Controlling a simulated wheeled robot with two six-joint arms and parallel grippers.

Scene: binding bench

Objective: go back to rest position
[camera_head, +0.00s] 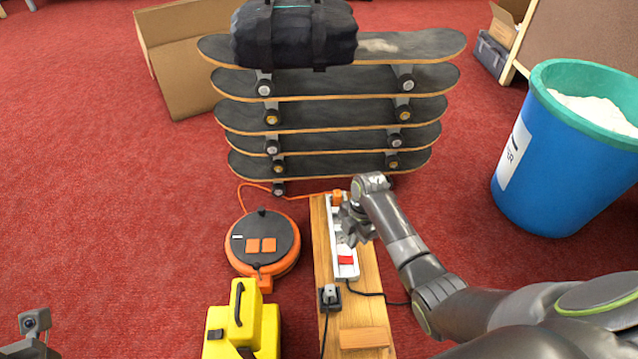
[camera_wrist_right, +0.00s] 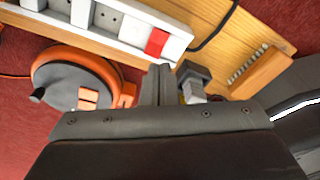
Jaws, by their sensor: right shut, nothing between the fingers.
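My right gripper (camera_head: 357,228) is shut and empty. It hangs over the white power strip (camera_head: 347,262), near its middle, and hides part of it. In the right wrist view its fingers (camera_wrist_right: 157,85) are together with nothing between them. The strip has a red switch (camera_head: 345,260) and an orange plug (camera_head: 337,198) at its far end; it lies on a wooden board (camera_head: 356,318). A black and grey plug piece (camera_head: 329,297) sits on the board near the strip's near end.
An orange cable reel (camera_head: 262,243) and a yellow case (camera_head: 242,325) stand left of the board. Behind it are stacked skateboards (camera_head: 330,112) topped by a black bag (camera_head: 294,35). A blue bin (camera_head: 550,165) stands right. Red carpet is free at left.

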